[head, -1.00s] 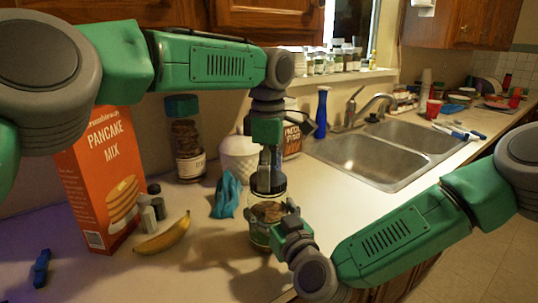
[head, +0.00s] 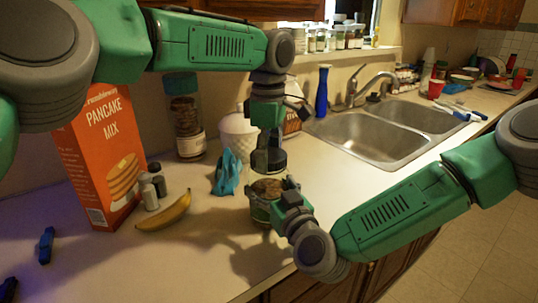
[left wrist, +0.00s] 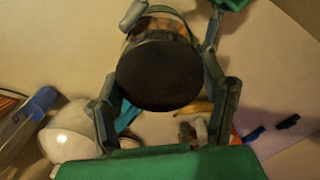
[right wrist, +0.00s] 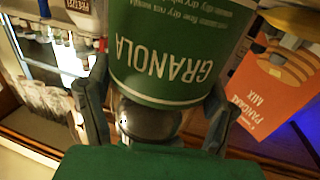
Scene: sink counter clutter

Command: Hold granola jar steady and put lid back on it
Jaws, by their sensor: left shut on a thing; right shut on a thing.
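The granola jar (head: 261,212) has a green label and an open top with brown granola showing. My right gripper (head: 277,197) is shut around the jar from the front right and holds it upright. The right wrist view shows the jar's label (right wrist: 165,60), upside down, between the two fingers. My left gripper (head: 268,143) points down and is shut on the dark round lid (head: 268,160), just above the jar's mouth. In the left wrist view the lid (left wrist: 160,73) covers most of the jar behind it. I cannot tell whether lid and rim touch.
A yellow banana (head: 165,212), small shakers (head: 150,195) and a pancake mix box (head: 100,155) stand left. The sink (head: 365,140) lies right. The front left counter is mostly clear.

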